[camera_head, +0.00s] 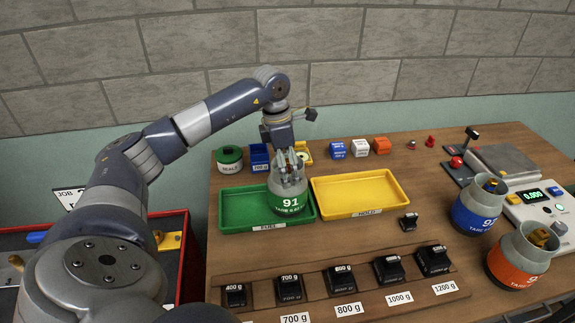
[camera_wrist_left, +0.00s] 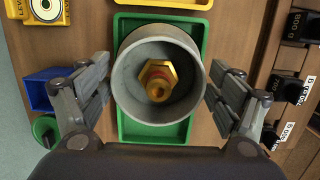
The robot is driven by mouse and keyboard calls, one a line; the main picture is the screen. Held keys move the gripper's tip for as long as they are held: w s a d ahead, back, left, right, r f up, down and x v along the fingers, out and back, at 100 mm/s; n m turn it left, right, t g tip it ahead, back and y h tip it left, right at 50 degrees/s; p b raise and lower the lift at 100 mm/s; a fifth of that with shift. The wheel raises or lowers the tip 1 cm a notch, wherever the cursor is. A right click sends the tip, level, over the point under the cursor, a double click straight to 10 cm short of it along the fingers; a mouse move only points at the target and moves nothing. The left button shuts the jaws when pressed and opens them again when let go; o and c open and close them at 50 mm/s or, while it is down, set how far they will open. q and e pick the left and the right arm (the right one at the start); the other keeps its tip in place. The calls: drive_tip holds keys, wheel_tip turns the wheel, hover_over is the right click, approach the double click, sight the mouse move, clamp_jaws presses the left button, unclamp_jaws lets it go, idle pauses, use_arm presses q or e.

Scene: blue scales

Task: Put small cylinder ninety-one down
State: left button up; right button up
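Small cylinder ninety-one (camera_head: 289,196) is grey with a green band reading 91. It stands upright in the green tray (camera_head: 238,213) labelled FULL. In the left wrist view I look down into its grey collar (camera_wrist_left: 122,92), with a brass valve (camera_wrist_left: 158,80) inside. My left gripper (camera_head: 290,158) is above the cylinder, pointing down. In the left wrist view my left gripper (camera_wrist_left: 158,92) has its fingers spread on either side of the collar, with small gaps showing. My right gripper is not in view.
A yellow tray (camera_head: 360,194) labelled HOLD is empty, right of the green one. Blue (camera_head: 474,210) and orange (camera_head: 516,258) cylinders stand at the right near a scale (camera_head: 540,205). Black weights (camera_head: 289,288) line the front rack. A green-lidded tub (camera_head: 229,159) stands behind.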

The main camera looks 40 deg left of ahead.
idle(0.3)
use_arm(q)
wheel_tip(320, 180, up, 12)
drive_tip(key=s+a+b, duration=0.1)
drive_tip(key=b, duration=0.1)
drive_tip(key=shift+s, duration=0.2)
idle(0.6)
